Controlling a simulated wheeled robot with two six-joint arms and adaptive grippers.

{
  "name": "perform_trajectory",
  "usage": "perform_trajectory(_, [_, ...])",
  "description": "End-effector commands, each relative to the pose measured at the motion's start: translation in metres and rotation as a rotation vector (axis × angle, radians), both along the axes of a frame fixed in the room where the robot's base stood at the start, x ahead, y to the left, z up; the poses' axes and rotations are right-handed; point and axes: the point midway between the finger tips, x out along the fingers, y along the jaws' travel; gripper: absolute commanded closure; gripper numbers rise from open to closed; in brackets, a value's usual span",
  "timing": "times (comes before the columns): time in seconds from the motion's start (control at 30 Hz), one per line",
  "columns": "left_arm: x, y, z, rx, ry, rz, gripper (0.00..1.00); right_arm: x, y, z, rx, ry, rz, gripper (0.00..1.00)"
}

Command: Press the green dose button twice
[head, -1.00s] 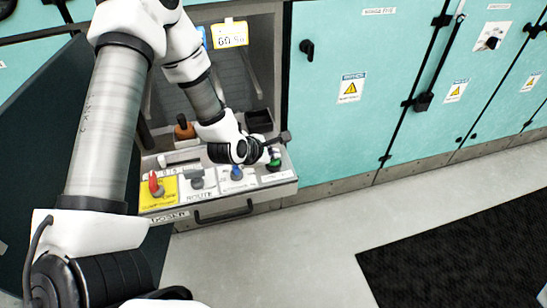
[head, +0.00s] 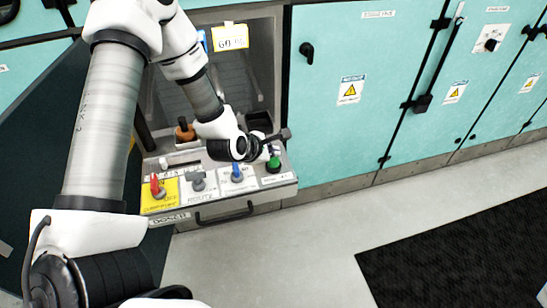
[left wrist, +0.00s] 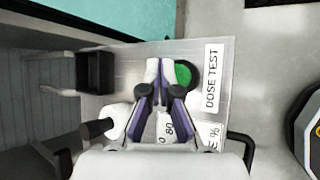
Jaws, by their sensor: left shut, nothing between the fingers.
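The green dose button (head: 273,164) sits at the right end of the pulled-out panel drawer (head: 268,180). In the left wrist view the green button (left wrist: 184,76) lies beside a "DOSE TEST" label, its near edge partly hidden by my fingers. My left gripper (head: 274,151) is shut and empty, its fingertips just behind and above the button in the head view. In the left wrist view the shut gripper (left wrist: 160,72) has its tips close together next to the button. I cannot tell whether they touch it. My right gripper is not in view.
A blue-handled knob (head: 237,174), a grey knob (head: 198,182) and a red-handled switch (head: 155,187) on yellow stand left of the button. A black bin (head: 260,122) is behind.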

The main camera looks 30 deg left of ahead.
Motion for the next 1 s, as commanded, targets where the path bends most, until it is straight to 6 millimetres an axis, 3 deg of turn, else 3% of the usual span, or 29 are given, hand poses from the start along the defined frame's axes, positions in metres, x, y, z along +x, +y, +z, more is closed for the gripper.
perform_trajectory(0.23, [0.0,0.0,0.005,0.0,-0.001,0.0,1.0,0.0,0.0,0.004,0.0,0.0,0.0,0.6])
perform_trajectory(0.7, [0.0,0.0,0.05,0.0,0.0,0.0,1.0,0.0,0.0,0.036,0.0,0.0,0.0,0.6])
perform_trajectory(1.0, [0.0,0.0,0.05,0.0,0.0,0.0,1.0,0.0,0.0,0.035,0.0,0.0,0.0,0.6])
